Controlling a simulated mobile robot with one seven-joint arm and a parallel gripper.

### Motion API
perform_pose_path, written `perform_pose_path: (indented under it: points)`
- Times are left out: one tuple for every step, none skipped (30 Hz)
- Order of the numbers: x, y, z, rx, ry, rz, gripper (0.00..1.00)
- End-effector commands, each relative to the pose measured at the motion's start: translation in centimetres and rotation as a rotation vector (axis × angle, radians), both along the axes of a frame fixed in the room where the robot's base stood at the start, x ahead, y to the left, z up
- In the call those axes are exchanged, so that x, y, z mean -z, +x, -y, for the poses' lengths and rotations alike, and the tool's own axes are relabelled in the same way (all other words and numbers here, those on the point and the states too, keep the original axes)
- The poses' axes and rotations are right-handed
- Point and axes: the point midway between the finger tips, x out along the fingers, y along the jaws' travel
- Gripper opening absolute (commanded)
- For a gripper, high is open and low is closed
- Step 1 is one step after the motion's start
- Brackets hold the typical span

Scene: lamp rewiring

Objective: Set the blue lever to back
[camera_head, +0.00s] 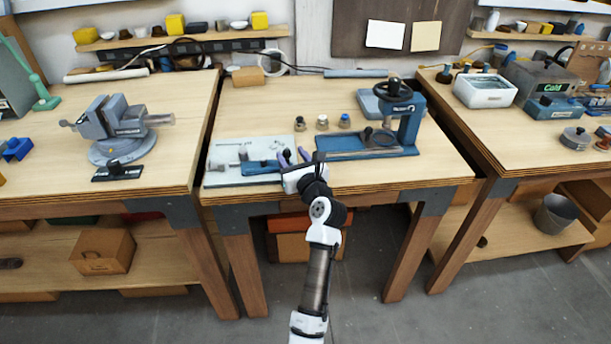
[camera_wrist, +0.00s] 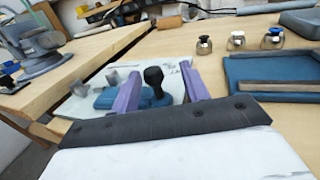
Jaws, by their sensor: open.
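A pale plate (camera_head: 222,179) lies at the front left of the middle bench. A low blue part (camera_head: 262,168) sits on it, partly hidden by my gripper. In the wrist view the same blue part (camera_wrist: 108,100) shows with an upright black knob (camera_wrist: 154,78), which looks like the lever's handle. My gripper (camera_head: 293,156) is at the plate's right end, with its purple fingers apart. In the wrist view the knob stands between the two fingers (camera_wrist: 159,70); I cannot tell whether either touches it. The plate's markings are too small to read.
A blue press (camera_head: 405,130) with a black handwheel stands right of the plate. Several small knobbed pieces (camera_head: 322,122) stand behind my gripper. A grey vise (camera_head: 120,125) is on the left bench. The back middle of the bench is mostly clear.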

Motion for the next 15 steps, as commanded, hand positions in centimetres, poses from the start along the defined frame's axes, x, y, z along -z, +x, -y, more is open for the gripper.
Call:
perform_pose_path:
  points:
    - [0.4, -1.1, 0.7, 0.003, -0.001, 0.000, 0.45]
    - [0.4, -1.8, 1.0, 0.004, -0.002, 0.001, 0.45]
    - [0.4, -2.7, 1.4, 0.004, -0.002, 0.000, 0.45]
    - [0.4, -3.3, 1.7, 0.004, -0.001, 0.000, 0.45]
    - [0.4, -4.0, 2.0, 0.005, -0.001, 0.000, 0.45]
    - [0.4, -4.8, 2.4, 0.005, -0.002, 0.001, 0.45]
    - [0.4, -5.4, 2.7, 0.005, -0.003, -0.001, 0.45]
    - [0.4, -6.0, 3.0, 0.007, -0.002, 0.000, 0.45]
    - [0.4, -6.7, 3.4, 0.007, -0.001, 0.000, 0.45]
    - [0.4, -7.2, 3.6, 0.007, 0.000, 0.000, 0.45]
    - [0.3, -7.7, 3.8, 0.006, -0.001, 0.000, 0.45]
    - [0.3, -8.2, 4.1, 0.007, -0.001, 0.000, 0.45]
    - [0.3, -8.6, 4.3, 0.007, -0.001, 0.000, 0.45]
    - [0.2, -8.9, 4.4, 0.008, -0.001, 0.000, 0.45]
    - [0.2, -9.3, 4.6, 0.007, 0.000, 0.000, 0.45]
